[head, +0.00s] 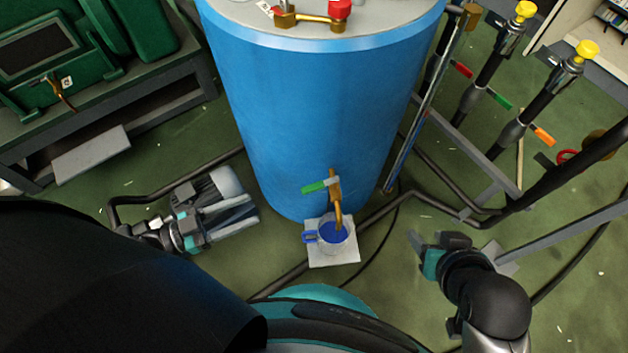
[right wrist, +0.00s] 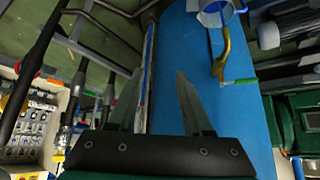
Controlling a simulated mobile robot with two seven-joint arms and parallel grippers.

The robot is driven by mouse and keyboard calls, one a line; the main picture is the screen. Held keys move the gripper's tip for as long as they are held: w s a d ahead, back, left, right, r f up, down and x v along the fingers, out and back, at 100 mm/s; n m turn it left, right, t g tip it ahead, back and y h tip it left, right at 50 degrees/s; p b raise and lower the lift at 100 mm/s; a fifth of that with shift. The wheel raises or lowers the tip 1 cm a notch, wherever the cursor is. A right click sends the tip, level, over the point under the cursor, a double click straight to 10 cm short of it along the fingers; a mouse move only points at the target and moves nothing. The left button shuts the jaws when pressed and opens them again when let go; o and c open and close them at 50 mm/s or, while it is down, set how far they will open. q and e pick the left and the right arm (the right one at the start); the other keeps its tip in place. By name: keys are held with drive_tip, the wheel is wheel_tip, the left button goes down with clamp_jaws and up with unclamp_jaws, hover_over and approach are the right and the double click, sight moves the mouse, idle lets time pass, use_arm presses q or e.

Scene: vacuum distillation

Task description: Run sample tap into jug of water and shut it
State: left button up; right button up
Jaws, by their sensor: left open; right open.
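A brass sample tap (head: 336,190) comes out low on the front of the blue tank (head: 315,120). Its green lever (head: 314,187) points left, crosswise to the downward spout. A clear jug with a blue handle (head: 310,237) stands upright under the spout; its inside looks blue, and I cannot tell any flow. In the right wrist view the tap (right wrist: 226,55), green lever (right wrist: 243,82) and jug (right wrist: 214,14) show at the upper right. My left gripper (head: 240,200) is open and empty, left of the jug. My right gripper (head: 422,250) is open and empty, right of the jug; its fingers show in the right wrist view (right wrist: 158,95).
The jug stands on a pale square pad (head: 332,260). Dark pipes run low around the tank's base. Pipes with yellow knobs (head: 587,50) and coloured levers stand at the right. A green machine on a bench (head: 100,120) is at the left.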

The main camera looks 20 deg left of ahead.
use_arm(q)
drive_tip(key=b, duration=0.1)
approach(310, 188)
drive_tip(key=x, duration=0.3)
drive_tip(key=shift+m+g+h, duration=0.3)
drive_tip(key=shift+h, duration=0.1)
drive_tip(key=x, duration=0.3)
drive_tip(key=b+x, duration=0.1)
drive_tip(key=x, duration=0.1)
drive_tip(key=shift+w+d+f, duration=0.2)
drive_tip(key=shift+w, duration=0.25)
drive_tip(key=shift+w+d, duration=0.45)
drive_tip(key=shift+d, duration=0.05)
use_arm(e)
drive_tip(key=w+a+r+t+y, duration=0.1)
drive_tip(key=w+a+t+y, duration=0.1)
drive_tip(key=w+a+t, duration=0.1)
drive_tip(key=shift+a+r+t+y, duration=0.3)
drive_tip(key=shift+a+t, duration=0.3)
drive_tip(key=shift+a, duration=0.4)
use_arm(q)
drive_tip(key=shift+c, duration=0.3)
clamp_jaws()
